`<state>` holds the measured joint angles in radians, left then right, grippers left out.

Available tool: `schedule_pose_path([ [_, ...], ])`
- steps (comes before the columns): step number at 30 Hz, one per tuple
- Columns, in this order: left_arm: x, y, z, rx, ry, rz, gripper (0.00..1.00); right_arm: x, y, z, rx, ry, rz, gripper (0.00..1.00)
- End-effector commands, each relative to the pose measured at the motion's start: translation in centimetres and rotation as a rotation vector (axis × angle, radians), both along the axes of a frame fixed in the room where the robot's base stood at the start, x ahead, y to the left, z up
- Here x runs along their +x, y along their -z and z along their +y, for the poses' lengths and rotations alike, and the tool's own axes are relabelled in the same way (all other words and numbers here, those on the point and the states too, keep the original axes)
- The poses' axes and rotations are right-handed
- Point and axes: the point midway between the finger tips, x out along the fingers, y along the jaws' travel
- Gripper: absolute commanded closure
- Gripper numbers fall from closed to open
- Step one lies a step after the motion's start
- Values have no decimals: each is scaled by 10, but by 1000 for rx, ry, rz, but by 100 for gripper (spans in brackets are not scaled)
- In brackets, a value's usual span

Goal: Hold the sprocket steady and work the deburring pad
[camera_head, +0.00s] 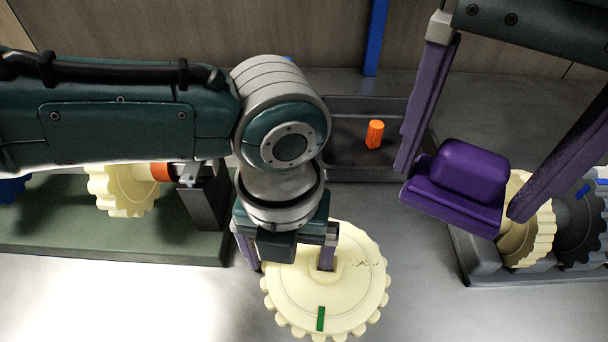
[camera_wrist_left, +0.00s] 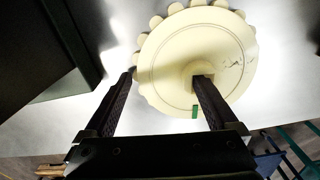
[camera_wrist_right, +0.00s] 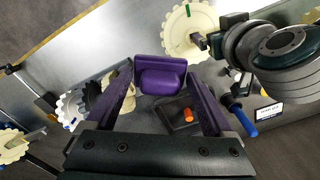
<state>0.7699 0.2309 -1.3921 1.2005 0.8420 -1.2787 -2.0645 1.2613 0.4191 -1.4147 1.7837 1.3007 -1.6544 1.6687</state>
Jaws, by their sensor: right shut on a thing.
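A cream sprocket (camera_head: 350,290) lies flat on the grey surface, with a raised hub, a green mark and dark scribbled marks on its upper right face. It also shows in the left wrist view (camera_wrist_left: 165,65). My left gripper (camera_head: 288,267) is over its left part with fingers wide apart. One finger is at the hub and the other by the left rim; I cannot tell whether they touch. My right gripper (camera_head: 459,193) is shut on the purple deburring pad (camera_head: 468,170), held right of and apart from the sprocket. The pad also shows in the right wrist view (camera_wrist_right: 160,78).
A dark tray (camera_head: 345,105) behind holds an orange piece (camera_head: 375,134). A grey rack (camera_head: 475,262) with cream and dark sprockets stands at right. A green base (camera_head: 120,245) with a mounted cream sprocket (camera_head: 125,190) is at left. A blue post (camera_head: 375,40) stands behind.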

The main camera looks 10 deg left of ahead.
Motion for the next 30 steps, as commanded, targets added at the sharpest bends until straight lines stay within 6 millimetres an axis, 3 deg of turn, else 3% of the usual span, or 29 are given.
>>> schedule_pose_path([
  [2, 0, 0, 0, 0, 0, 0, 18, 0, 0, 0, 0, 0, 0, 58],
  [22, 0, -1, 0, 0, -1, 0, 93, 0, 0, 0, 0, 0, 0, 58],
  [23, 0, -1, 0, 0, 0, 0, 15, 0, 0, 0, 0, 0, 0, 58],
  [30, 0, -1, 0, -1, 0, -1, 42, 0, 0, 0, 0, 0, 0, 58],
])
